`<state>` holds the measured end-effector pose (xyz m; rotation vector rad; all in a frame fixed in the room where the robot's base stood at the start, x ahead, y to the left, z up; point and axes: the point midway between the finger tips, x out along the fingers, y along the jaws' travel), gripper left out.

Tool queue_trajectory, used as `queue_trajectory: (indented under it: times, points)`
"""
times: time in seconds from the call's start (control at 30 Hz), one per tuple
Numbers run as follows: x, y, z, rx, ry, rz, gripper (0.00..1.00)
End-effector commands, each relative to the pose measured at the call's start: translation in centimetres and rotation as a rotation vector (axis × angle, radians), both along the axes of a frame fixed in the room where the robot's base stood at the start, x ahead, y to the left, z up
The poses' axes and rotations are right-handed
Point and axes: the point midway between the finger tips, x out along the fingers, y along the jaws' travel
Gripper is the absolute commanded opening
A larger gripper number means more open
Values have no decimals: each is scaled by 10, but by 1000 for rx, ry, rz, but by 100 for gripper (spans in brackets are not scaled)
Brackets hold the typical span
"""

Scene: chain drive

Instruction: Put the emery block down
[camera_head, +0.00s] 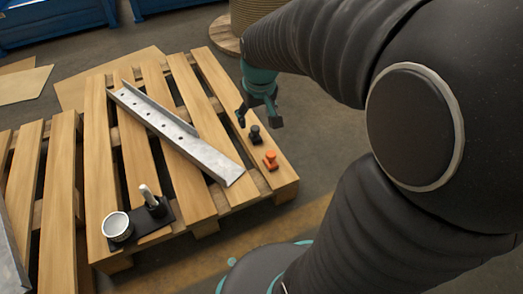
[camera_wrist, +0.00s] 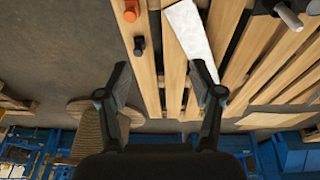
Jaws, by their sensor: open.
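A small black block-like piece (camera_head: 254,134) with a knob stands on a right-hand slat of the wooden pallet (camera_head: 222,92). An orange piece (camera_head: 270,160) of similar shape stands beside it, nearer the front. I cannot tell for sure which of them is the emery block. My gripper (camera_head: 259,118) is open and empty, just behind the black piece and apart from it. In the wrist view the black piece (camera_wrist: 139,46) shows ahead between the open fingers (camera_wrist: 160,67), closer to the left one, and the orange piece (camera_wrist: 131,11) lies beyond it.
A perforated metal channel (camera_head: 178,132) lies diagonally across the pallet. A black tray (camera_head: 150,226) at the front left carries a white cup (camera_head: 117,226) and an upright grey-handled tool (camera_head: 150,198). A cable drum (camera_head: 228,44) and blue containers (camera_head: 45,22) stand behind.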

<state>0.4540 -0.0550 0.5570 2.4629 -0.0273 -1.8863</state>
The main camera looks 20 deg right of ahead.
Motion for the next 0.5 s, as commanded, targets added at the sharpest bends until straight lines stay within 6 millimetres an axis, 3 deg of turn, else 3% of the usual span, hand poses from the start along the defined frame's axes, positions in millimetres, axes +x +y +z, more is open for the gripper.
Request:
queue_trajectory:
  times: [0.2, 0.5]
  points:
    - [-58, 27, 36, 7, -90, 0, 66]
    - [-132, 50, 53, 29, -192, -2, 66]
